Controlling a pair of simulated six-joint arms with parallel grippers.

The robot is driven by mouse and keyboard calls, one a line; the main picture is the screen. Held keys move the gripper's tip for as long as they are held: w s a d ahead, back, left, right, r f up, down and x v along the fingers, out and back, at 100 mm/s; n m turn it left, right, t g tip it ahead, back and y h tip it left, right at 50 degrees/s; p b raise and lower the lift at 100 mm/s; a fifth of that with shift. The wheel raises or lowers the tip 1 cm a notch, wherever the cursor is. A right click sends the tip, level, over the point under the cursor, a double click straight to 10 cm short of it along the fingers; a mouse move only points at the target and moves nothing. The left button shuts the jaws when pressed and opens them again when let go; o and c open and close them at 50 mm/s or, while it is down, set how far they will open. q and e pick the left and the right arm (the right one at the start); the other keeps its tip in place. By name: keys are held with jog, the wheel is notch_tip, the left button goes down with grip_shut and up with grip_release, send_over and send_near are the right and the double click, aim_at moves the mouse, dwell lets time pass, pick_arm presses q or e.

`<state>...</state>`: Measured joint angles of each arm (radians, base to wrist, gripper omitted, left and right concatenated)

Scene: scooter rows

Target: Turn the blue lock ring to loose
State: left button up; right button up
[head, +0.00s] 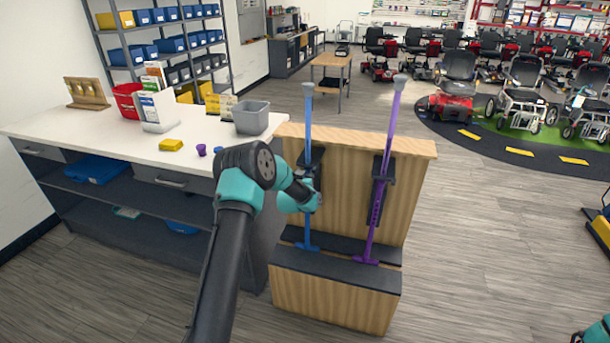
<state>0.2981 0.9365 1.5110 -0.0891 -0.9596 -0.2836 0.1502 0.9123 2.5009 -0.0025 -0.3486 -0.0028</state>
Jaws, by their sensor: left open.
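A blue pole (308,123) with a grey top stands nearly upright in the wooden stand (345,150), held by a black clamp. A purple pole (391,130) leans slightly in a second black clamp (381,181) to its right. My left gripper (313,182) is open at the blue pole, around the height of its clamp. The gripper and wrist cover the middle of the blue pole, and I cannot make out the blue lock ring or whether the fingers touch it. Only a teal bit of my right arm shows in the bottom right corner; its gripper is out of view.
A white counter (110,140) at left holds a grey bin (251,117), a red bin (127,101), a yellow block (171,145) and a small purple cup (201,150). Clear floor (480,240) lies right of the stand. Scooters and wheelchairs stand behind.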

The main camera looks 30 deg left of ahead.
pick_arm(q)
grip_shut()
dwell(0.4)
jog(key=shift+d+n+y, duration=0.15)
jog(key=shift+n+y, duration=0.15)
jog(key=shift+y, duration=0.1)
jog(key=shift+w+d+n+g+y, duration=0.4)
jog(key=shift+n+g+y, duration=1.2)
jog(key=shift+y, duration=0.25)
jog(key=shift+w+d+n+g+y, duration=0.3)
jog(key=shift+d+n+g+y, duration=0.1)
jog(key=shift+n+g+y, duration=1.3)
jog(key=shift+w+d+n+g+y, duration=0.4)
jog(key=shift+n+g+y, duration=1.05)
jog(key=shift+y, duration=0.5)
